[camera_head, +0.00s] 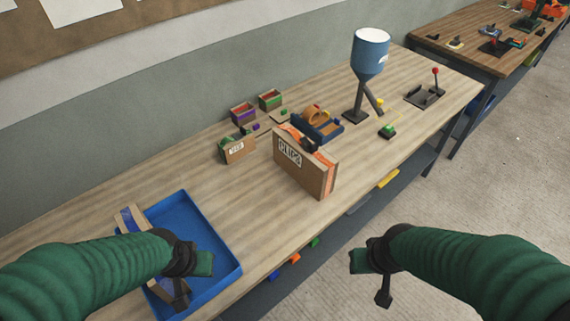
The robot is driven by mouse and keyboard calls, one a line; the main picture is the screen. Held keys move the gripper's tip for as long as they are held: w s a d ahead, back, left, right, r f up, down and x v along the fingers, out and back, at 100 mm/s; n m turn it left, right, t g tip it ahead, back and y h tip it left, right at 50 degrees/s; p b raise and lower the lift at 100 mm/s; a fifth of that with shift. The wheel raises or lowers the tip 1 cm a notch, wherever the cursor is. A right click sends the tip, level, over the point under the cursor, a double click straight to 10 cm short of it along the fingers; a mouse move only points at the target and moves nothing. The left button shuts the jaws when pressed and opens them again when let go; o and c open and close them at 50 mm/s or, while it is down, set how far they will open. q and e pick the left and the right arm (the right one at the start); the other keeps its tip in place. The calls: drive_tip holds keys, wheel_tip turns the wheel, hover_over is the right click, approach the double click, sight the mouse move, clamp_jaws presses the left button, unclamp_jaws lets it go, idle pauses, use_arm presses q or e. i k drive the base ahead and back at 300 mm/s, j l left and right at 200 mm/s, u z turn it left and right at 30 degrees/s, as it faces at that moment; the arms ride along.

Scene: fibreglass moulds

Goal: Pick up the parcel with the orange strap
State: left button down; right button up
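The parcel with the orange strap (318,178) is a brown cardboard box labelled "CLIPS". It stands upright on the wooden bench near its front edge, with the orange strap showing along its top and right end. My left gripper (194,281) is open and empty over the blue tray, to the left of the parcel and nearer to me. My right gripper (370,279) is open and empty in front of the bench, nearer and to the right of the parcel. Both grippers are clear of the parcel.
A blue tray (215,232) holds a parcel with a blue strap (130,219), partly hidden by my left arm. Behind the orange-strapped parcel are a tape dispenser (318,123), a small carton (237,150) and small bins (270,99). A blue hopper (370,52) stands farther right.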

sight(316, 172)
drive_tip(key=i+l+u, duration=0.1)
drive_tip(key=l+u, duration=0.15)
drive_tip(key=u, duration=0.15)
drive_tip(key=l+u, duration=0.25)
drive_tip(key=u, duration=0.15)
drive_tip(key=i+l+u, duration=0.1)
drive_tip(key=l+u, duration=0.45)
drive_tip(key=u, duration=0.2)
